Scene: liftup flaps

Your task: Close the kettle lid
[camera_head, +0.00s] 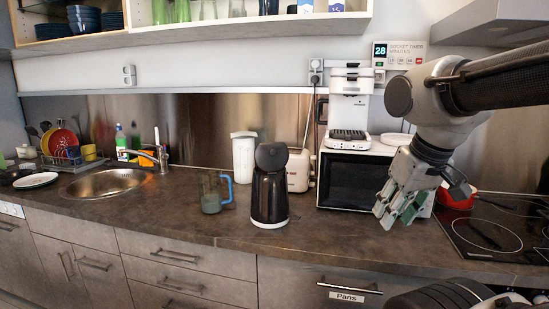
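A dark kettle (270,193) stands upright on the counter, near the middle of the view. Its dark lid (270,157) appears tilted up above the body; the hinge is not clear. My gripper (397,217) points downward at the right, in front of the microwave and well to the right of the kettle. Its fingers, with green pads, look apart, and I see nothing held between them.
A glass jug with a blue handle (213,192) stands left of the kettle. A white pitcher (243,158) and toaster (299,170) are behind it. The microwave (348,180) carries a coffee machine (349,105). The counter front between kettle and gripper is clear.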

